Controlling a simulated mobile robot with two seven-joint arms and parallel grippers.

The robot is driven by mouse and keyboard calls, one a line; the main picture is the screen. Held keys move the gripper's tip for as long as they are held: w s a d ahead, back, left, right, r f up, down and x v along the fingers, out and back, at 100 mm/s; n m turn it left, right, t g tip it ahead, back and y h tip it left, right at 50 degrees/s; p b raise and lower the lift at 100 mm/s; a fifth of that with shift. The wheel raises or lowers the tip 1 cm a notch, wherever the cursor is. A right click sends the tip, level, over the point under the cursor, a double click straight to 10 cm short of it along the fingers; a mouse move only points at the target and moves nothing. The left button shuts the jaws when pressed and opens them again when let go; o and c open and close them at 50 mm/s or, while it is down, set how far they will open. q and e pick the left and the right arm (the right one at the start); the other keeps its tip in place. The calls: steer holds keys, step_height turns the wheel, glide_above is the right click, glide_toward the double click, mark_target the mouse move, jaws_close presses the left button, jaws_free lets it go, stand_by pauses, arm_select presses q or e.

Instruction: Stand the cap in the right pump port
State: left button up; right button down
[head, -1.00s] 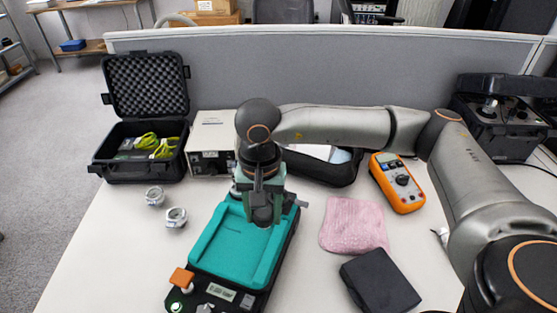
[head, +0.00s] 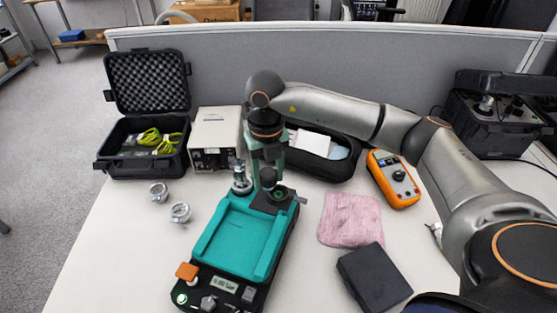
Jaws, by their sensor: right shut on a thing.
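The pump (head: 232,236) is a teal-topped device with a black base, standing on the table in front of me. Its right port (head: 281,194) shows as a dark round opening with a greenish rim at the far right corner. A silver fitting (head: 240,180) stands upright at the far left corner, where the left port is. My right gripper (head: 268,182) points down over the pump's far end, just left of and behind the right port. It is shut on the cap, which its dark fingers mostly hide. I cannot tell whether the cap touches the pump.
Two silver round pieces (head: 180,212) lie left of the pump. An open black case (head: 140,165), a beige instrument (head: 215,130) and a black pouch (head: 338,170) stand behind. A pink cloth (head: 350,220), black box (head: 374,277) and orange multimeter (head: 394,180) lie right.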

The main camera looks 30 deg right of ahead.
steer(key=m, duration=0.3)
steer(key=d+m, duration=0.1)
steer(key=m, duration=0.1)
steer(key=shift+w+d+r+p, duration=0.1)
steer(key=shift+w+p, duration=0.2)
steer(key=shift+w, duration=0.05)
steer(key=m, duration=0.3)
steer(key=shift+w+d, duration=0.15)
steer(key=shift+d, duration=0.2)
steer(key=shift+w+d+f+m+b, duration=0.1)
steer(key=shift+d+f+m+b, duration=0.35)
steer(key=shift+f+m, duration=0.75)
steer(key=shift+w+d+f+m+b, duration=0.15)
steer(key=shift+f+m+b, duration=0.6)
steer(key=shift+m, duration=0.85)
steer(key=shift+w+d+f+m+b, duration=0.1)
steer(key=shift+d+f+m+b, duration=0.35)
steer(key=shift+f+m, duration=0.75)
steer(key=shift+f+b, duration=0.3)
steer(key=shift+f, duration=0.15)
steer(key=shift+f, duration=0.15)
